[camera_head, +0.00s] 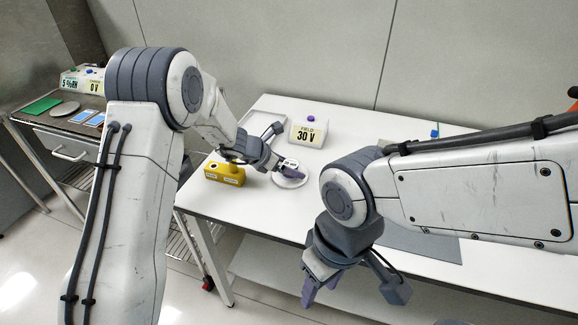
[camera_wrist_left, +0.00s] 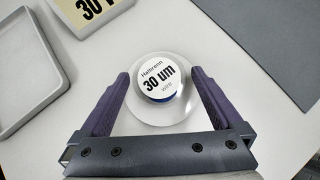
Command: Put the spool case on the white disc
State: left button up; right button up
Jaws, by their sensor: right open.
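In the head view the case (camera_head: 290,164) and the disc (camera_head: 293,183) are on the white table, partly covered by my left gripper (camera_head: 283,168). In the left wrist view its fingers (camera_wrist_left: 160,90) are open on either side of the case, with gaps to it. My right gripper (camera_head: 322,284) is open and empty in front of the table edge.
A yellow box (camera_head: 224,174) stands left of the disc, and a "30 V" box (camera_head: 308,132) behind it. A grey tray (camera_wrist_left: 35,75) lies left in the wrist view, a grey mat (camera_wrist_left: 270,40) right. A side bench (camera_head: 85,103) stands far left.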

pick_arm(q)
jog(key=shift+r, duration=0.15)
jog(key=shift+a+r, duration=0.15)
jog(key=shift+r, duration=0.1)
jog(key=p+v, duration=0.1)
jog(key=v, duration=1)
jog(key=shift+s+a, duration=0.2)
jog(key=shift+s, duration=0.05)
jog(key=shift+r, duration=0.1)
